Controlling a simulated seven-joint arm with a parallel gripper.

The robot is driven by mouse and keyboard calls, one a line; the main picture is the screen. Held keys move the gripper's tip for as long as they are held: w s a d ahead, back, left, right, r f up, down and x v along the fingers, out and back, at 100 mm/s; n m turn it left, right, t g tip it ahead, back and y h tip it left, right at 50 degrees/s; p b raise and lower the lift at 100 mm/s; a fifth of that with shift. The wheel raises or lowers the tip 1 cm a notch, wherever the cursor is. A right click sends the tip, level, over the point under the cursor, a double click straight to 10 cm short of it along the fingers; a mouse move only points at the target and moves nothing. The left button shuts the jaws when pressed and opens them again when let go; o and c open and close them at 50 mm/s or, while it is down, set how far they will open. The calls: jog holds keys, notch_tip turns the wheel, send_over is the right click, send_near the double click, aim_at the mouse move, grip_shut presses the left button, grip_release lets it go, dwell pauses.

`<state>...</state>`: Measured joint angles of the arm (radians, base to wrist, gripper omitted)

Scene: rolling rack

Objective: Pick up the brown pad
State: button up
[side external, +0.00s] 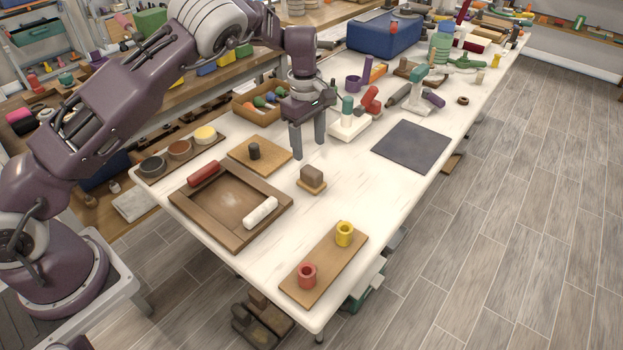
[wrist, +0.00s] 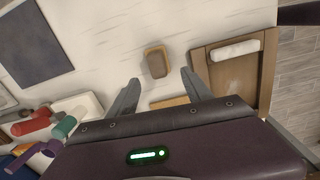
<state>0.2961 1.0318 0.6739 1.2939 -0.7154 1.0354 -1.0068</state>
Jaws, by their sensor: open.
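The brown pad (side external: 312,174) is a small rounded brown block on a small tan wooden base (side external: 313,187) in the middle of the white table. In the wrist view the brown pad (wrist: 157,64) lies ahead of the fingertips, roughly midway between them. My gripper (side external: 309,155) is open and empty, pointing down above the table behind the pad. In the wrist view its two fingers (wrist: 160,76) are spread apart, with the pad apart from both.
A wooden tray (side external: 181,202) holds a red roller and a white roller (side external: 260,212). A board with a black peg (side external: 253,151) stands left of the pad. A dark mat (side external: 411,146) lies to the right. A board with red and yellow cups (side external: 344,233) is in front.

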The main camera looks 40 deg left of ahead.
aim_at(312, 170)
jog(key=shift+n, duration=0.3)
jog(key=f, duration=0.7)
jog(key=w+f, duration=0.1)
jog(key=f, duration=0.2)
jog(key=shift+f, duration=0.3)
jog(key=shift+c, duration=0.5)
grip_shut()
